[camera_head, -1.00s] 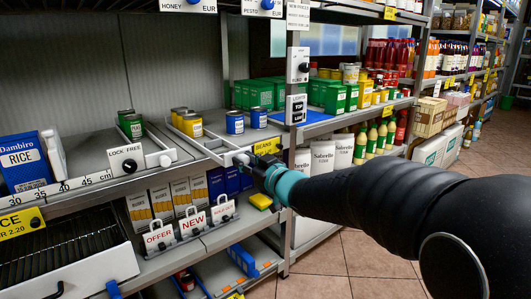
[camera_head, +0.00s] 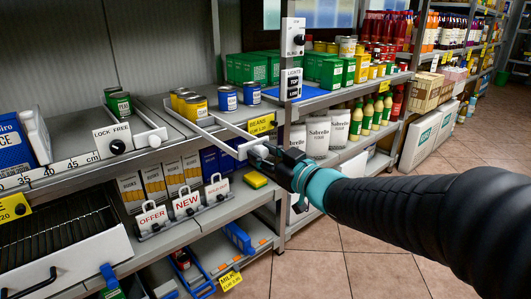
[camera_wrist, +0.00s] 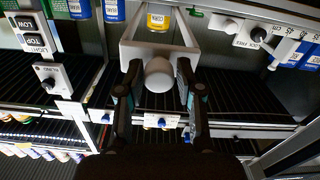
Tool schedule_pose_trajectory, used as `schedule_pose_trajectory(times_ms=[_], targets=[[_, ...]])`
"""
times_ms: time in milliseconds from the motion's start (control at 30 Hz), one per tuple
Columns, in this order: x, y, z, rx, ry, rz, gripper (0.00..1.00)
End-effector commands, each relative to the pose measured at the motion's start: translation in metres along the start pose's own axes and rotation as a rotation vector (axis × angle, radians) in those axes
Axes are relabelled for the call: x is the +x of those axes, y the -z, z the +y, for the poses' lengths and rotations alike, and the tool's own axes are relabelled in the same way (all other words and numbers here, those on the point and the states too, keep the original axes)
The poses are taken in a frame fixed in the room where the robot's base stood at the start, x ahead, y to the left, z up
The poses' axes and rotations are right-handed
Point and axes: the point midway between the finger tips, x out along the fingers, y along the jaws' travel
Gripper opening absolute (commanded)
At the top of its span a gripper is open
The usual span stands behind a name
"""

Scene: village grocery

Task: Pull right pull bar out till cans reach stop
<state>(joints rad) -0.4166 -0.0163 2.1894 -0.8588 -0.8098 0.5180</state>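The right pull bar (camera_head: 220,135) is a white frame reaching out past the shelf edge, sloping down right to its front knob. The knob shows in the wrist view (camera_wrist: 158,74). My gripper (camera_head: 284,166) is at the knob, with one finger on each side of it in the wrist view (camera_wrist: 158,80). A row of yellow cans (camera_head: 195,108) stands upright at the back part of the frame, and one yellow can (camera_wrist: 158,18) shows behind the front bar. The stop cannot be made out.
Left of it, another pull bar (camera_head: 152,138) with green cans (camera_head: 120,105) has a "LOCK FREE" knob. Blue cans (camera_head: 227,98) stand to the right. A yellow price tag (camera_head: 261,124) and a post with switch panels (camera_head: 291,84) are near.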

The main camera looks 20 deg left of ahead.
Motion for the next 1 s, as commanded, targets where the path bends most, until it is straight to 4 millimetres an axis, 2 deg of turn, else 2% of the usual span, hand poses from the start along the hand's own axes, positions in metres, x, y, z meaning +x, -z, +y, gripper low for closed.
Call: schedule_pose_trajectory(times_ms=[333, 467, 567, 800, 1000], targets=[[-0.001, 0.000, 0.002, 0.000, -0.003, 0.000, 0.56], [-0.008, 0.001, 0.003, -0.001, -0.004, 0.001, 0.56], [-0.021, 0.001, 0.002, -0.001, -0.005, 0.001, 0.56], [-0.070, 0.001, 0.003, -0.002, -0.007, 0.001, 0.56], [-0.103, 0.000, 0.002, -0.001, -0.006, 0.000, 0.56]])
